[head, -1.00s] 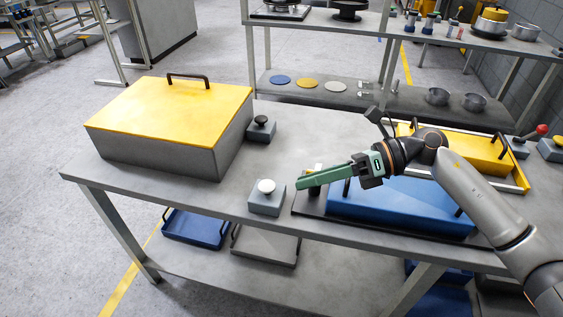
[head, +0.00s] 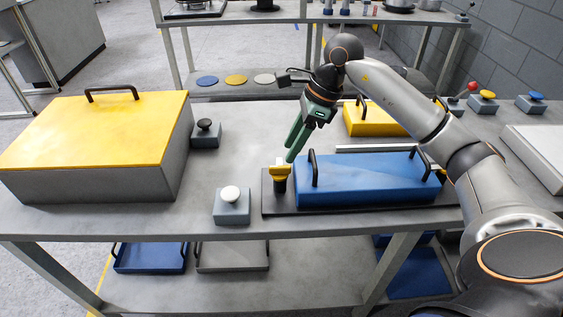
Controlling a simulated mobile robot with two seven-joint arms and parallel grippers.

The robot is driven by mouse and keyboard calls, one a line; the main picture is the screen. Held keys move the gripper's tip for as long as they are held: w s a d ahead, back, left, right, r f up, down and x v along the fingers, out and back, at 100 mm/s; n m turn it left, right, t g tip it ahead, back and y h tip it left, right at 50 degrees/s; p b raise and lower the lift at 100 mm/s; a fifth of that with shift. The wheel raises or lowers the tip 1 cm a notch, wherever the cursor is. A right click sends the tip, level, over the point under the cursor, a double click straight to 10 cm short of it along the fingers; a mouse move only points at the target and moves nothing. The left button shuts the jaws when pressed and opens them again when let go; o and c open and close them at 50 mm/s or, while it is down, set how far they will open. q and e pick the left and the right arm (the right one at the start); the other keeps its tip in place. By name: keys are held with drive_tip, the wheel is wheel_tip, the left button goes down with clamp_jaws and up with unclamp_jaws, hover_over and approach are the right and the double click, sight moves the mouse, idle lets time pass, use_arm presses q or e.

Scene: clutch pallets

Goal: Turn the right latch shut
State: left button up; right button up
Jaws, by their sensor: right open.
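A blue pallet (head: 365,180) with black handles lies on a dark base plate (head: 340,209) on the workbench. A latch with a yellow top on a black post (head: 280,173) stands at the left end of the pallet. At its right end a small yellow piece (head: 441,175), possibly the right latch, shows beside my arm; most of it is hidden, so I cannot tell how it is turned. My right gripper (head: 291,155) is open and empty, its green fingers pointing down just above and behind the left latch. My left gripper is out of view.
A large grey box with a yellow lid (head: 85,130) fills the bench's left side. A black-knobbed block (head: 206,133) and a white-knobbed block (head: 232,205) stand beside it. A yellow pallet (head: 375,120) is behind the blue one. Several control boxes (head: 485,104) stand at the back right.

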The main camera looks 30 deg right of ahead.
sight(280, 166)
drive_tip(key=shift+x, duration=2.75)
clamp_jaws()
